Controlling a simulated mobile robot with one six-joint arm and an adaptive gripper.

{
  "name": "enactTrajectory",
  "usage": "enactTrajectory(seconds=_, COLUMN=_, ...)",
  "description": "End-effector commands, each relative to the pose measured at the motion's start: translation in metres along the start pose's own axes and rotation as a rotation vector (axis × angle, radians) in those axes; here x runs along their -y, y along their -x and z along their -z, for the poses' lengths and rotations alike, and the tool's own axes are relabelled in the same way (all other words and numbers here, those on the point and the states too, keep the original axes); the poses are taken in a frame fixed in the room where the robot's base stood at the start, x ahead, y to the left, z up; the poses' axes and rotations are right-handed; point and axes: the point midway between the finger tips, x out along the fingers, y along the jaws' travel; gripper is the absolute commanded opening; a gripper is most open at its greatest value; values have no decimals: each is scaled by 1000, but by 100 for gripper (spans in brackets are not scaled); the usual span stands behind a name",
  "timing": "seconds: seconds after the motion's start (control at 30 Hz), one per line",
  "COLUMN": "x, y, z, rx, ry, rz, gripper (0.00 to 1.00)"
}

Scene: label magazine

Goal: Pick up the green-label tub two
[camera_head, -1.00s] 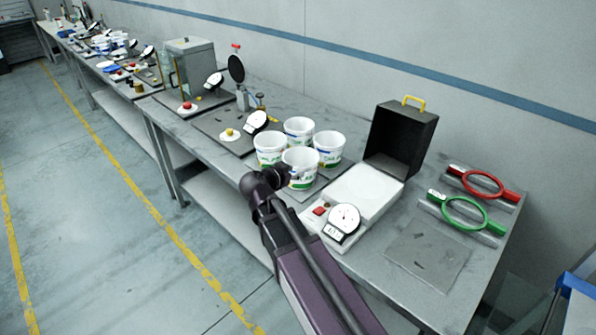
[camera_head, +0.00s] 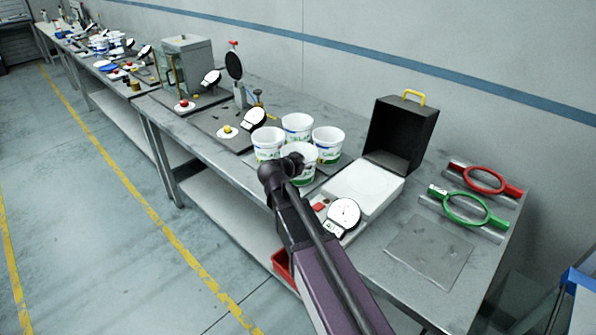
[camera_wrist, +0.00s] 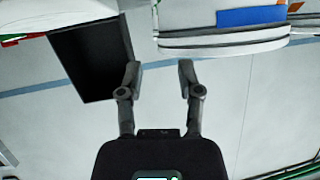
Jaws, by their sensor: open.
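Several white tubs with green and blue markings stand in a cluster on the bench in the head view: a left tub (camera_head: 268,143), a back tub (camera_head: 297,126), a right tub (camera_head: 329,142) and a front tub (camera_head: 306,176). Their label wording is too small to tell which is tub two. My gripper (camera_head: 296,160) is at the front tub, hiding part of it; contact cannot be told. In the wrist view my gripper (camera_wrist: 160,76) has its fingers apart with nothing between them. A white tub (camera_wrist: 190,38) with a blue patch shows beyond the fingertips, at the top.
Right of the tubs are a white scale with a dial (camera_head: 343,214) and an open black case (camera_head: 400,135); the case also shows in the wrist view (camera_wrist: 92,58). Red (camera_head: 484,181) and green (camera_head: 466,210) ring tools lie farther right. A red bin (camera_head: 281,266) is below the bench edge.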

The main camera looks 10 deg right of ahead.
Motion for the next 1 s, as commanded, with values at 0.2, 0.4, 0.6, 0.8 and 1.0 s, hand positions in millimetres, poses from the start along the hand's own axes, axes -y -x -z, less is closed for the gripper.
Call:
enactTrajectory(seconds=0.2, x=0, y=-2, z=0, rx=0, ry=0, rz=1, gripper=46)
enactTrajectory(seconds=0.4, x=0, y=-2, z=0, rx=0, ry=0, rz=1, gripper=46)
enactTrajectory(seconds=0.6, x=1, y=-16, z=-2, rx=0, ry=0, rz=1, gripper=46)
enactTrajectory(seconds=0.8, x=2, y=-40, z=-4, rx=0, ry=1, rz=0, gripper=46)
enactTrajectory(seconds=1.0, x=2, y=-53, z=-3, rx=1, ry=0, rz=2, gripper=46)
